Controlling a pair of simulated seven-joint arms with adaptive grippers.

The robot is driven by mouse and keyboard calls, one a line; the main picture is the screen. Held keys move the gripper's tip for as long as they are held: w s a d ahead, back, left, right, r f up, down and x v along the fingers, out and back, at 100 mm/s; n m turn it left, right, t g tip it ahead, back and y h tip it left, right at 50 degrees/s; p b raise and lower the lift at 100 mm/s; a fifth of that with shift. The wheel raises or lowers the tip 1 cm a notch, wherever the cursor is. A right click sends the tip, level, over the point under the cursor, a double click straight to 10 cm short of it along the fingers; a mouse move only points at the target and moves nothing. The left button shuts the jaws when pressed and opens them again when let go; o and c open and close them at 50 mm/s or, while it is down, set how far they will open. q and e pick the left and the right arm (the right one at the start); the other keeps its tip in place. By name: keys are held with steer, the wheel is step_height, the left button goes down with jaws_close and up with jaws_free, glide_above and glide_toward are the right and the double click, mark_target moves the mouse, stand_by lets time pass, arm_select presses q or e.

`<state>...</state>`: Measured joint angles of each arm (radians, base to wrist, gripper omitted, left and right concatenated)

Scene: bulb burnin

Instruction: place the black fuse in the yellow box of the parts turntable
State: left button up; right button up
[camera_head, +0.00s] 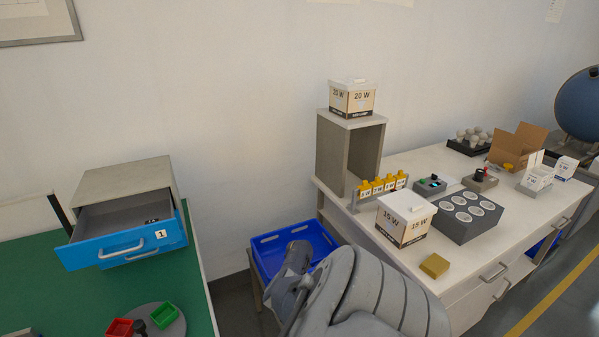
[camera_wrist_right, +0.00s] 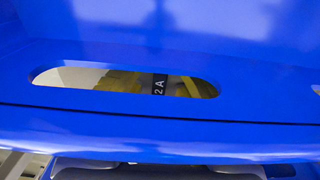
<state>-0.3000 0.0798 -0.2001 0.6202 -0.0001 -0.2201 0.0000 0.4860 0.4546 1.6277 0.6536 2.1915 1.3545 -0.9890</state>
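The grey parts turntable (camera_head: 175,329) is cut off by the bottom edge of the head view. A red box (camera_head: 119,328) and a green box (camera_head: 164,315) stand on it; no yellow box shows. Small dark items (camera_head: 152,220) lie in the open blue-fronted drawer, too small to identify. In the right wrist view, a black piece marked "2 A" (camera_wrist_right: 160,84) shows in the slot of a blue wall; I cannot tell whether it is the fuse. My right arm is at the blue crate (camera_head: 300,238); its fingertips are not clearly visible. My left gripper is not seen.
The open drawer (camera_head: 125,244) juts over the green table (camera_head: 40,280). A floor gap separates this table from the white workbench (camera_head: 460,270), which holds lamp boxes (camera_head: 404,217), a grey socket block (camera_head: 467,215) and a yellow block (camera_head: 434,265).

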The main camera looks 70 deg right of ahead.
steer(key=shift+r, duration=0.1)
step_height(320, 180, up, 11)
steer(key=shift+r, duration=0.15)
steer(key=shift+o, duration=0.7)
steer(key=shift+r, duration=0.4)
